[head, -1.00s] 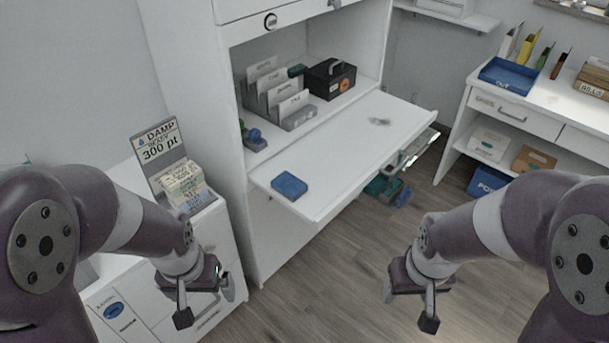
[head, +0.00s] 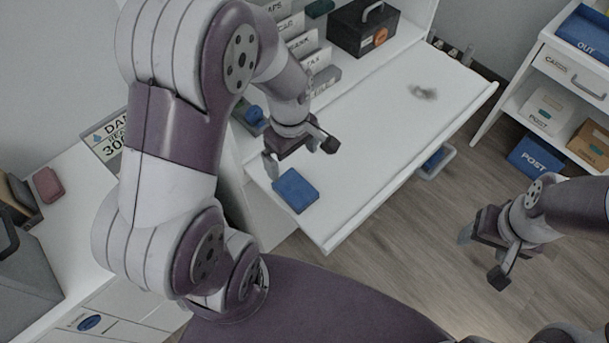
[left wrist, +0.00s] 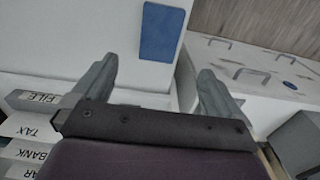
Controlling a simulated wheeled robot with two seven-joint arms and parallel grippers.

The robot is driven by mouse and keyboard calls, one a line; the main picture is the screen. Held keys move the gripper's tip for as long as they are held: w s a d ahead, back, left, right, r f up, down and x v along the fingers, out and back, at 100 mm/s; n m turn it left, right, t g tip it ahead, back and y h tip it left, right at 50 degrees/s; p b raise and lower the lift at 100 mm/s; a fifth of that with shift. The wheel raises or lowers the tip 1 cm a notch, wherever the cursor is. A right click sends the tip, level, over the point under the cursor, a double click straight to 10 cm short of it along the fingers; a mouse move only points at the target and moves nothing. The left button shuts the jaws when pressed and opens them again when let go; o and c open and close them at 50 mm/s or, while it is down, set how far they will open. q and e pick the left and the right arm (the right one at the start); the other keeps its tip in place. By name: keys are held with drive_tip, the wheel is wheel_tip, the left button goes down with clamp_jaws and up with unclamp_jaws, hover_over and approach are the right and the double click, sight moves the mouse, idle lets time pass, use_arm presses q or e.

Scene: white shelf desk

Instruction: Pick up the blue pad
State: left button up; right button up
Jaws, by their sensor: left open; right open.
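The blue pad (head: 295,190) lies flat on the white pull-out desk board (head: 385,165), near its front left corner. It also shows in the left wrist view (left wrist: 162,32), ahead of and between the fingers, apart from them. My left gripper (head: 301,158) is open and empty, just behind the pad over the board in the head view. Its two grey fingers frame the lower middle of the left wrist view (left wrist: 150,85). My right gripper (head: 483,258) is open and empty above the wooden floor at the right, away from the desk.
Upright file dividers (head: 312,52) and a black box (head: 365,28) stand at the back of the desk. A blue stamp-like item (head: 252,115) is left of my left gripper. The board's middle is clear except for a grey smudge (head: 423,92).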

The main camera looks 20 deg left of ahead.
use_arm(q)
hover_over(296, 189)
drive_tip(key=f, duration=0.7)
drive_tip(key=shift+w+a+b, duration=0.3)
drive_tip(key=shift+a+b, duration=0.05)
drive_tip(key=shift+a, duration=0.05)
drive_tip(key=f, duration=0.3)
drive_tip(key=d+f, duration=0.1)
drive_tip(key=f, duration=0.1)
drive_tip(key=shift+s, duration=0.35)
drive_tip(key=shift+w+f, duration=0.2)
drive_tip(key=shift+f, duration=0.1)
drive_tip(key=shift+s, duration=0.1)
drive_tip(key=c, duration=1.1)
